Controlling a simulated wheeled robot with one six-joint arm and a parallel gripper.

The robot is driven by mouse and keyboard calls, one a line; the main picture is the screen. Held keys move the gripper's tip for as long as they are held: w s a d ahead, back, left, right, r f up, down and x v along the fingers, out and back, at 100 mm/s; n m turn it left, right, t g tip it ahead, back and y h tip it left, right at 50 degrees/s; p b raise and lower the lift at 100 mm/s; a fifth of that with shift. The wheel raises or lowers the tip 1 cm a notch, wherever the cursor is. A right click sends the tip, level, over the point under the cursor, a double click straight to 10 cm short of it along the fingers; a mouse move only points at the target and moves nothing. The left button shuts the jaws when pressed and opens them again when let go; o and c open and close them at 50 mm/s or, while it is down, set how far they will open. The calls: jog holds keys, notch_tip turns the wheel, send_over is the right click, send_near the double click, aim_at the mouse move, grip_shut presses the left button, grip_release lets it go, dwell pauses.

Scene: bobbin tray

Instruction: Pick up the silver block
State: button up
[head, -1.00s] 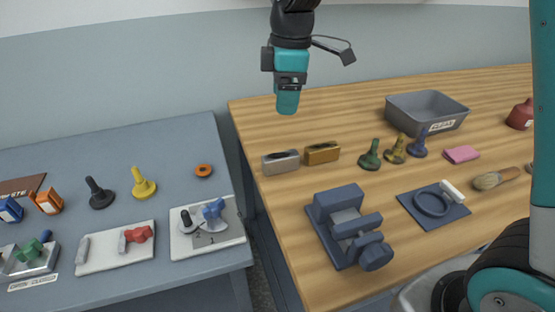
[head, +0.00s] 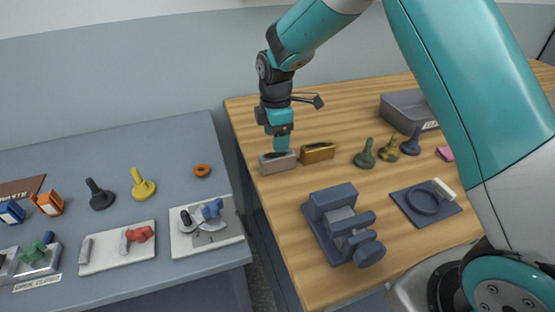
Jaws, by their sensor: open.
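The silver block (head: 277,165) lies on the wooden table near its left edge, with a dark patch on its top. My gripper (head: 281,145) points down right at the block's top, over its right half. The teal fingertips overlap the block's back upper edge in the head view. I cannot tell whether they touch it or stand behind it. The jaws are open, but the gap between them is hard to see from this side. The gold block (head: 319,153) lies just right of the silver one.
A dark blue vise (head: 341,222) stands in front. Green, olive and blue pawn-like pieces (head: 365,154) stand to the right, before a grey bin (head: 399,112). A blue mat (head: 408,211) holds a ring. The grey table (head: 110,142) at left carries trays and small parts. Wood behind the blocks is clear.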

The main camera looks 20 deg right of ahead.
aim_at(277, 155)
jog(key=f, duration=0.1)
jog(key=f+p, duration=0.1)
jog(key=f, duration=0.3)
jog(key=shift+s+f+p, duration=0.15)
jog(key=shift+s+p, duration=0.15)
jog(key=shift+s, duration=0.05)
jog(key=shift+c, duration=0.2)
jog(key=c, duration=1.1)
grip_shut()
jog(key=shift+r, duration=0.2)
